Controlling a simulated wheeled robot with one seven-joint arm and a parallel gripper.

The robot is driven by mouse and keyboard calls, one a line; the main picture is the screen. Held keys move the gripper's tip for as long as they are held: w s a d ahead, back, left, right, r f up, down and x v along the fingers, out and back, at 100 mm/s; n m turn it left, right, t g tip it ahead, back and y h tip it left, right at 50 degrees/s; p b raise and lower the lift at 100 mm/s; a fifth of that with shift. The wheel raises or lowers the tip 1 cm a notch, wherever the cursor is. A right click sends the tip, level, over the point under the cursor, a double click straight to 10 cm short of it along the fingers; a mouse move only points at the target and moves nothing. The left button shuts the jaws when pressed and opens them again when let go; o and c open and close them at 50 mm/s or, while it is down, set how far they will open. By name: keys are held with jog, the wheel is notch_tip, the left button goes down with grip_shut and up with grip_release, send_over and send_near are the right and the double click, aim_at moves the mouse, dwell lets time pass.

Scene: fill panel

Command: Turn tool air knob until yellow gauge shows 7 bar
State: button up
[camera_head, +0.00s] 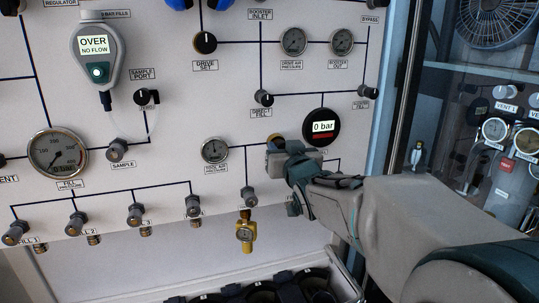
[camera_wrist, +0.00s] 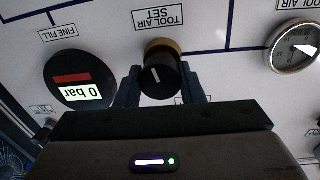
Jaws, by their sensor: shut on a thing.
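The black tool air knob (camera_wrist: 157,74) with a brass collar shows in the wrist view under an upside-down TOOL AIR SET label. My gripper (camera_wrist: 161,82) has one finger on each side of the knob and is shut on it. In the head view my gripper (camera_head: 275,148) covers most of the knob, and only a bit of its brass collar shows. The white-faced tool air pressure gauge (camera_head: 215,150) is left of my gripper.
A round black display (camera_head: 320,127) reading 0 bar sits just right of my gripper. Grey fill knobs (camera_head: 135,214) line the lower panel. A glass-fronted cabinet (camera_head: 470,120) stands at the right.

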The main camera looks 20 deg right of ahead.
jog(key=shift+f+n+b, duration=0.25)
jog(key=shift+n+b, duration=0.35)
jog(key=shift+b, duration=0.15)
jog(key=shift+r+n, duration=0.2)
jog(key=shift+n, duration=0.1)
jog(key=o, duration=0.9)
jog(key=shift+a, duration=0.1)
jog(key=shift+o, duration=0.2)
